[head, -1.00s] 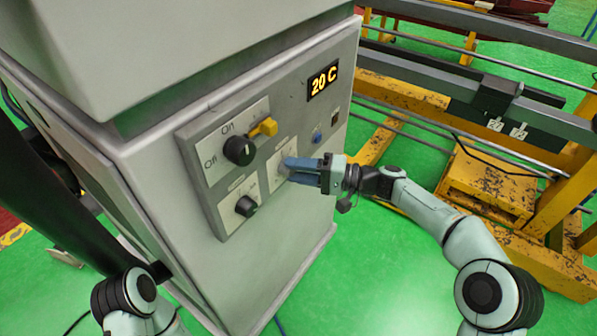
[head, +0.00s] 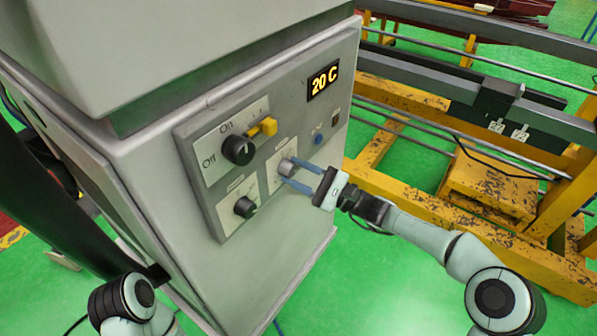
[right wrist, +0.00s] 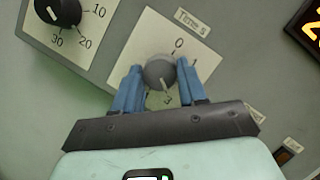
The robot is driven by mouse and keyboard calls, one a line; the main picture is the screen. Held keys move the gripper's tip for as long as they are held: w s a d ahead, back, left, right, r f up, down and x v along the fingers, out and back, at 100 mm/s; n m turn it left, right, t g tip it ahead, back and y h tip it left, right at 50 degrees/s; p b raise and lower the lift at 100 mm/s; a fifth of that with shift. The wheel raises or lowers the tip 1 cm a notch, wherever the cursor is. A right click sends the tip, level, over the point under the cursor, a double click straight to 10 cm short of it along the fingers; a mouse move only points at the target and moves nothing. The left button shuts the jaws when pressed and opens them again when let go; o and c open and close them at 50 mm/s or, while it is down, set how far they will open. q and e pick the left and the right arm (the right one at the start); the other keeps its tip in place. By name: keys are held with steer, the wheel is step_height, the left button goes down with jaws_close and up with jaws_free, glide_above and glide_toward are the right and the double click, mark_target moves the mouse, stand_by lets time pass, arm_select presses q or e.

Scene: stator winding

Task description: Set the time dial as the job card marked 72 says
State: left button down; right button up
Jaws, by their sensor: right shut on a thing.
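The time dial (head: 287,167) is a small grey knob on a white plate on the cabinet's front panel. In the right wrist view the dial (right wrist: 159,72) has 0, 1 and 3 readable around it, and its light pointer line points down, near the 3. My right gripper (head: 291,174) has a blue finger on each side of the knob and is shut on it; in the right wrist view the gripper (right wrist: 158,70) spans it left and right. No card marked 72 can be made out. My left gripper is out of view.
Beside the dial are a black On/Off switch (head: 239,151) with a yellow tab (head: 265,127) and a smaller black knob (head: 245,207). A display (head: 323,82) reads 20 C.

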steer(key=m+t+p, duration=0.1)
steer(key=m+t, duration=0.1)
steer(key=m, duration=0.3)
steer(key=m+t+p, duration=0.1)
steer(key=m, duration=0.2)
steer(key=m+t+h+p, duration=0.1)
steer(key=m+t+p, duration=0.1)
steer(key=m, duration=0.1)
steer(key=shift+s+a+m, duration=0.1)
steer(key=shift+s+m, duration=0.05)
steer(key=shift+m, duration=0.15)
steer(key=shift+m+t+h+p, duration=0.6)
steer(key=shift+m+p, duration=0.1)
steer(key=shift+m, duration=0.2)
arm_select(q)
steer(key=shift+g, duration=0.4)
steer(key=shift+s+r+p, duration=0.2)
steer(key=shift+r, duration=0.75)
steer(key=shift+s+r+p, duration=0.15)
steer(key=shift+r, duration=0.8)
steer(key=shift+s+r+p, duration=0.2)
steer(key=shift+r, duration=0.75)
arm_select(e)
steer(key=shift+m+t+h, duration=0.3)
steer(key=shift+m+t, duration=0.1)
steer(key=shift+m, duration=0.6)
steer(key=shift+f+m, duration=0.1)
steer(key=shift+m, duration=0.2)
steer(key=o, duration=1.1)
steer(key=shift+c, duration=0.2)
